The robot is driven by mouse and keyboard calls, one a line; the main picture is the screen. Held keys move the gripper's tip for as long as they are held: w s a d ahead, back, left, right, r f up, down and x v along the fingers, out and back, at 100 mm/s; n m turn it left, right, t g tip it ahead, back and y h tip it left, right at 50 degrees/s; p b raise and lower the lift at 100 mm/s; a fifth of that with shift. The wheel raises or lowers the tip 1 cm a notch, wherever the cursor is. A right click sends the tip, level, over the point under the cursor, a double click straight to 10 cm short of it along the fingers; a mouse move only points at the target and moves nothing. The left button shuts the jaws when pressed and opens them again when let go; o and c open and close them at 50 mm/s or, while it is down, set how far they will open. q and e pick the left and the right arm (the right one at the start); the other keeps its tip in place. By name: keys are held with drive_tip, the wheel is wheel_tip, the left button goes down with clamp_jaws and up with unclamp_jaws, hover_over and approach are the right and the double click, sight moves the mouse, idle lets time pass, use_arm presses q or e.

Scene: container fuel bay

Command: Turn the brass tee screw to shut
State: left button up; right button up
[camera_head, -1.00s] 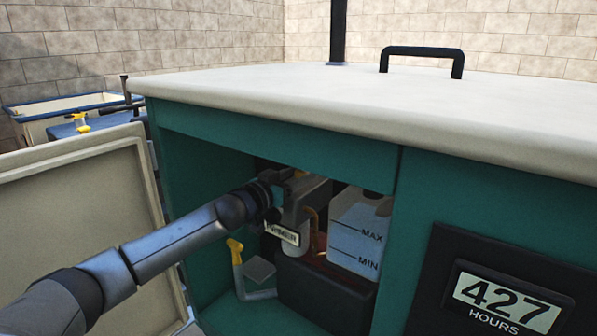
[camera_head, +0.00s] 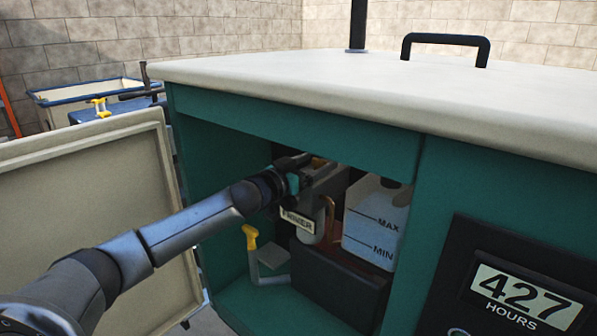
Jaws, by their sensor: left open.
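My left arm reaches from the left into the open bay of the green cabinet (camera_head: 290,110). My left gripper (camera_head: 322,172) is at the upper part of the bay, open, in front of the fittings there. I cannot make out the brass tee screw; the gripper and wrist cover much of that area. A copper-coloured pipe (camera_head: 330,212) shows just below and right of the gripper. A label plate (camera_head: 297,220), partly readable, hangs below the gripper on a pale canister-like part. My right gripper is not in view.
A translucent tank (camera_head: 372,232) marked MAX and MIN stands right of the gripper, above a black box (camera_head: 335,285). The open door (camera_head: 90,215) stands left. An hours display (camera_head: 525,297) is at right.

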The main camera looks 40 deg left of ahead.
use_arm(q)
drive_tip(key=shift+s+a+f+p, duration=0.1)
drive_tip(key=shift+s+a+p, duration=0.05)
drive_tip(key=shift+s, duration=1.2)
drive_tip(key=shift+s+a+p, duration=0.1)
drive_tip(key=shift+s+p, duration=0.05)
drive_tip(key=shift+s, duration=1.15)
drive_tip(key=shift+s+a+p, duration=0.15)
drive_tip(key=shift+s+p, duration=0.3)
drive_tip(key=shift+s, duration=1.45)
drive_tip(key=s, duration=0.2)
drive_tip(key=shift+s+a+p, duration=0.15)
drive_tip(key=shift+s+p, duration=0.15)
drive_tip(key=shift+p, duration=0.1)
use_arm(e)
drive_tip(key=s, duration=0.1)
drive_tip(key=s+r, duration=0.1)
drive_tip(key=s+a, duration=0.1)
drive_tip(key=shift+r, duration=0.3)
